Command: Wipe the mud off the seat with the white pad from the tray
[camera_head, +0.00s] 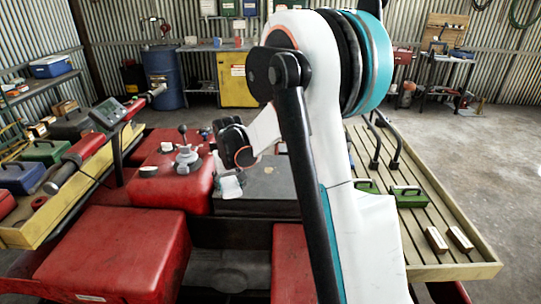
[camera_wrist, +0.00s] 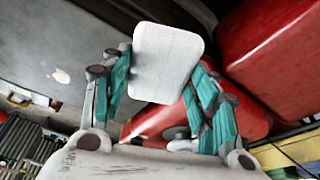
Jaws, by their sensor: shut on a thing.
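My gripper (camera_wrist: 165,85) is shut on the white pad (camera_wrist: 167,62), a rounded white block between its teal fingers. In the head view the pad (camera_head: 230,187) shows just below my wrist, at the left end of the dark grey seat (camera_head: 258,190). I cannot tell whether the pad touches the seat. In the wrist view the seat (camera_wrist: 60,45) fills the upper left, with a small pale patch (camera_wrist: 61,76) on it. I cannot make out whether that patch is mud. My arm hides the seat's right part in the head view.
A red tank (camera_head: 175,180) with a grey cap lies left of the seat. Red fenders (camera_head: 115,250) flank it. A yellow-edged rack (camera_head: 85,168) with boxes stands left; a slatted wooden rack (camera_head: 425,225) with green boxes stands right.

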